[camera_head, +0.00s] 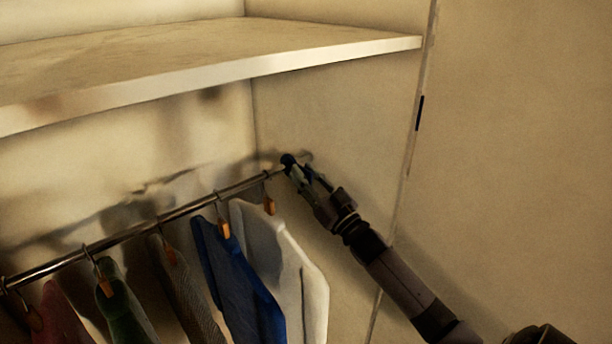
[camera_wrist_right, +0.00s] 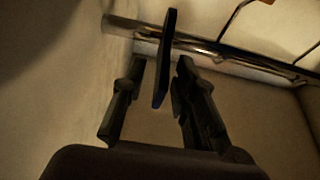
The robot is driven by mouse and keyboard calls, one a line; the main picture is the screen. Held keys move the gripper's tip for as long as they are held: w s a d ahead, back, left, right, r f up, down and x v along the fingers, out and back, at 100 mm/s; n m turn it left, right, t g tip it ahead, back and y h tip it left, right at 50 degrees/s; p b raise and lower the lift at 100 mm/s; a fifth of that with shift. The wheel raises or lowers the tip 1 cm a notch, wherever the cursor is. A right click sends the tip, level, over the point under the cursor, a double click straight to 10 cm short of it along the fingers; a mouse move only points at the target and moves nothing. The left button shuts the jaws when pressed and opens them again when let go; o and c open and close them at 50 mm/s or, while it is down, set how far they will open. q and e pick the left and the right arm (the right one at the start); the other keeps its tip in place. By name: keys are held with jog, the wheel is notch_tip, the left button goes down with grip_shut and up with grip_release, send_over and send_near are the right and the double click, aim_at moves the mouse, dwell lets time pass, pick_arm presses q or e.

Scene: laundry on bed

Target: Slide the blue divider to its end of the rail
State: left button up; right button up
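The rail (camera_head: 140,228) runs from the lower left up to the right side wall. In the right wrist view, a thin dark plate with a bluish lower edge, apparently the blue divider (camera_wrist_right: 167,52), stands nearly edge-on at the rail (camera_wrist_right: 215,58). My right gripper (camera_head: 302,169) is at the rail's right end. In the wrist view its fingers (camera_wrist_right: 162,66) are open on either side of the plate, with gaps showing. In the head view the divider is hard to tell from the dark fingertips. My left gripper is not in view.
Several garments hang on the rail, with a white one (camera_head: 290,262) nearest my right gripper and a blue one (camera_head: 238,285) beside it. A shelf (camera_head: 200,62) is above the rail. The right side wall (camera_head: 345,120) is close to the gripper.

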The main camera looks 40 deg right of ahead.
jog(key=v, duration=1.2)
